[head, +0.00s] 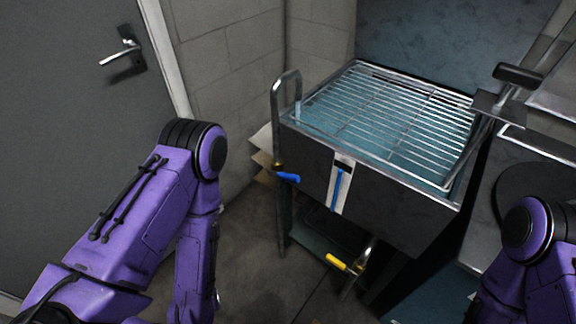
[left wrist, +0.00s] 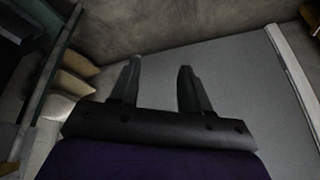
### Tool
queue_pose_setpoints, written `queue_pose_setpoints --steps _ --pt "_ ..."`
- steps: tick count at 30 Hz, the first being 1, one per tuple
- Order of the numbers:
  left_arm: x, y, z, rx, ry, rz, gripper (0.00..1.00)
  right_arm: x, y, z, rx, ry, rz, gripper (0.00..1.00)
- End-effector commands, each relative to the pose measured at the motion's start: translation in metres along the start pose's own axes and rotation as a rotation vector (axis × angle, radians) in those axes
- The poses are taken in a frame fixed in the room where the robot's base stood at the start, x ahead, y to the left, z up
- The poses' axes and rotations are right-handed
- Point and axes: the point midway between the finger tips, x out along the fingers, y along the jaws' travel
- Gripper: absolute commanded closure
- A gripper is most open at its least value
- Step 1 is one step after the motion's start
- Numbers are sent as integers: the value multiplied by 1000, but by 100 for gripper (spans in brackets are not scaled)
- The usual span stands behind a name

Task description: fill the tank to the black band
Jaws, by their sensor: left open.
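The tank (head: 310,158) is a dark metal basin with a wire rack over bluish water. A spout pipe (head: 287,88) bends over its left rim. A valve with a blue lever (head: 288,177) sits on the pipe below the rim. A gauge strip (head: 341,185) on the front has a blue column reaching up close to a black band (head: 345,165). A yellow lever (head: 337,263) is on a pipe below the tank. My left gripper (left wrist: 158,75) is open and empty in the left wrist view, with floor and door beyond it. My right gripper is out of view.
A grey door with a lever handle (head: 122,50) is at the left. Sack-like tan items (left wrist: 75,80) lie stacked by the wall. A press arm with a black handle (head: 517,76) stands right of the tank. The floor before the tank is clear.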

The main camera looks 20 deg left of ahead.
Motion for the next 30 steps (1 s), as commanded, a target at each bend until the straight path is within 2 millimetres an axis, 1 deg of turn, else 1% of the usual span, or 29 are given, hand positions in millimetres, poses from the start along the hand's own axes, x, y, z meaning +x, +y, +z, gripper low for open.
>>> queue_pose_setpoints --steps 1,2,3,5,6,8,9,11,12,14,15,18,21,23,24,26,30 --pt "4 18 -19 -136 59 2 53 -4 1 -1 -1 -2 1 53" --pt "7 31 -34 -257 104 -2 53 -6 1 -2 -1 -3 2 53" --pt "10 53 -61 -468 173 -2 53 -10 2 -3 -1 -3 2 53" --pt "8 89 -106 -879 281 2 53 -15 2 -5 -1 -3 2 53" --pt "1 114 -137 -1198 340 5 53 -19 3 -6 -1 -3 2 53" --pt "-19 149 -178 -1703 395 -5 53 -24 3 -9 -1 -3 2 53" --pt "-36 173 -200 -2034 404 -29 53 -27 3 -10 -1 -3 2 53" --pt "-67 208 -228 -2497 383 -102 53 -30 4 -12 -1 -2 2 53" --pt "-88 230 -242 -2761 350 -178 53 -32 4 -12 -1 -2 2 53" --pt "-118 258 -258 -3066 292 -318 53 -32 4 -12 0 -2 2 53" --pt "-136 273 -268 2991 -231 388 53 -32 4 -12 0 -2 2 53" --pt "-173 302 -285 2699 -123 508 53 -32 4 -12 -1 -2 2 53" --pt "-191 314 -292 2559 -82 573 53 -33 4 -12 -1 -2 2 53" --pt "-190 317 -291 2535 -78 585 53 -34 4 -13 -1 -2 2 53" --pt "-185 317 -288 2532 -80 588 53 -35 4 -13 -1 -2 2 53" --pt "-174 317 -283 2535 -83 587 53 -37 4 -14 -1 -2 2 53" --pt "-144 319 -269 2539 -84 585 53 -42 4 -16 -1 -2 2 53"
